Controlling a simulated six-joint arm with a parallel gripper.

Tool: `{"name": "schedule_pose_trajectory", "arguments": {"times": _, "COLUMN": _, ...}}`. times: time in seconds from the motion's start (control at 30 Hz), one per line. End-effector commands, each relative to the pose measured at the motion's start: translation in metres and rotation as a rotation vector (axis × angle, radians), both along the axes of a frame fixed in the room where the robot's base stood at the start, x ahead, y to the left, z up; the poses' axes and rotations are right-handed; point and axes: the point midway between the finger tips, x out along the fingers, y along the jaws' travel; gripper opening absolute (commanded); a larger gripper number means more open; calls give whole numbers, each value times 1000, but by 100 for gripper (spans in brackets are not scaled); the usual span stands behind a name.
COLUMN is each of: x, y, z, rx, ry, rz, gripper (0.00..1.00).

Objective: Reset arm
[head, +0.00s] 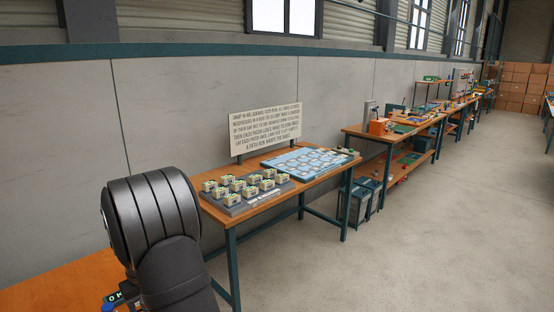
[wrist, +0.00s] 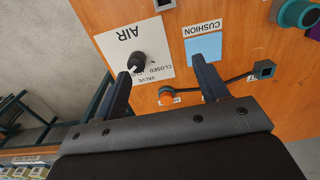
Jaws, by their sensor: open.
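My gripper (wrist: 164,78) shows in the wrist view with its two dark fingers spread wide and nothing between them. It is above an orange wooden bench top (wrist: 210,12). A black knob (wrist: 137,62) on a white AIR label plate (wrist: 128,42) lies near the left fingertip. A light blue CUSHION pad (wrist: 203,47) lies beyond the right fingertip. In the head view my dark arm covers the lower left, and the gripper itself is hidden there.
In the head view, a table (head: 290,188) holds a grey tray of small boxes (head: 236,208) and a blue panel (head: 300,172). A sign (head: 265,128) stands behind.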

Motion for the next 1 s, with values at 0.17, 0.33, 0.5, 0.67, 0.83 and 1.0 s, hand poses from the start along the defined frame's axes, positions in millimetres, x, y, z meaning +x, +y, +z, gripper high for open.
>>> {"name": "schedule_pose_trajectory", "arguments": {"times": 0.17, "x": -8, "y": 31, "z": -19, "rx": 0, "ry": 0, "rz": 1, "gripper": 67}}
{"name": "schedule_pose_trajectory", "arguments": {"times": 0.33, "x": -15, "y": 57, "z": -35, "rx": 0, "ry": 0, "rz": 1, "gripper": 67}}
{"name": "schedule_pose_trajectory", "arguments": {"times": 0.5, "x": -19, "y": 73, "z": -45, "rx": 1, "ry": -1, "rz": -1, "gripper": 67}}
{"name": "schedule_pose_trajectory", "arguments": {"times": 0.67, "x": -20, "y": 80, "z": -50, "rx": 0, "ry": 0, "rz": -2, "gripper": 67}}
{"name": "schedule_pose_trajectory", "arguments": {"times": 0.83, "x": -21, "y": 81, "z": -50, "rx": 1, "ry": -1, "rz": -2, "gripper": 67}}
{"name": "schedule_pose_trajectory", "arguments": {"times": 1.0, "x": -21, "y": 81, "z": -50, "rx": 1, "ry": -1, "rz": -2, "gripper": 79}}
